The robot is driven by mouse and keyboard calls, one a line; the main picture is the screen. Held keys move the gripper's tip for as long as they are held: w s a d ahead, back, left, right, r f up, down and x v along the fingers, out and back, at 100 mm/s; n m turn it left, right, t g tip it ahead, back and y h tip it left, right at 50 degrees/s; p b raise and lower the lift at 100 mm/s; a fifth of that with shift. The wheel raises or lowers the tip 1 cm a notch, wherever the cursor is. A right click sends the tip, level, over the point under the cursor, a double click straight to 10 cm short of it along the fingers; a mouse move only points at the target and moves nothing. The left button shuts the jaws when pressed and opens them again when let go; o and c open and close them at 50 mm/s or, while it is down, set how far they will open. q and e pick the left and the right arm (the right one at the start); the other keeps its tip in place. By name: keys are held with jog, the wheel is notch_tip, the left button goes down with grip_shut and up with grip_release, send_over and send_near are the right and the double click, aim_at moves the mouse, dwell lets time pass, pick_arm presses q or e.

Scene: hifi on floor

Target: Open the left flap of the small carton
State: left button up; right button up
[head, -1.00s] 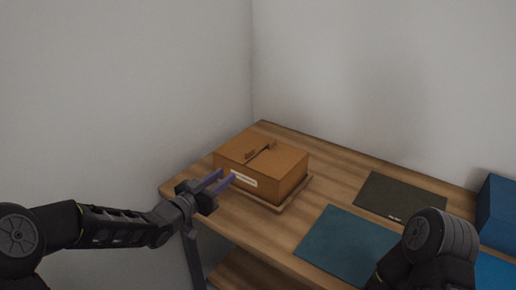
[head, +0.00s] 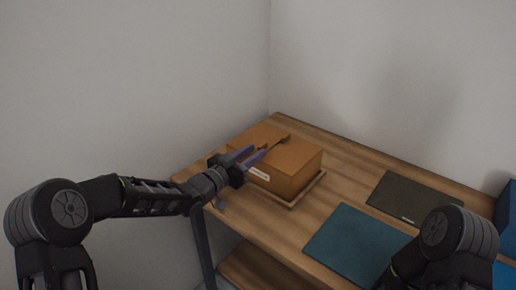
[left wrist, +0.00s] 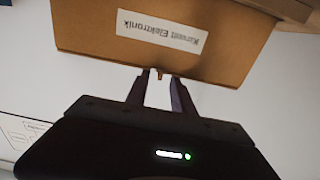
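The small brown carton (head: 293,175) sits on a thin wooden board near the table's left end. Its top shows a left part (head: 258,136) and a right part with a dark seam between them. A white label (head: 260,174) is on its front face; the label shows upside down in the left wrist view (left wrist: 160,32). My left gripper (head: 258,151) is open, its two purple fingers apart at the carton's front top edge. In the left wrist view (left wrist: 160,73) a small brown tab shows between the fingertips; contact cannot be told. My right gripper is out of view.
A teal mat (head: 352,243) and a dark mat (head: 414,194) lie right of the carton on the wooden table (head: 340,180). A blue box (head: 507,212) stands at the far right. Walls stand close behind and left. My right arm covers part of the teal mat.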

pick_arm(q)
jog(key=shift+x, duration=1.35)
grip_shut()
dwell(0.4)
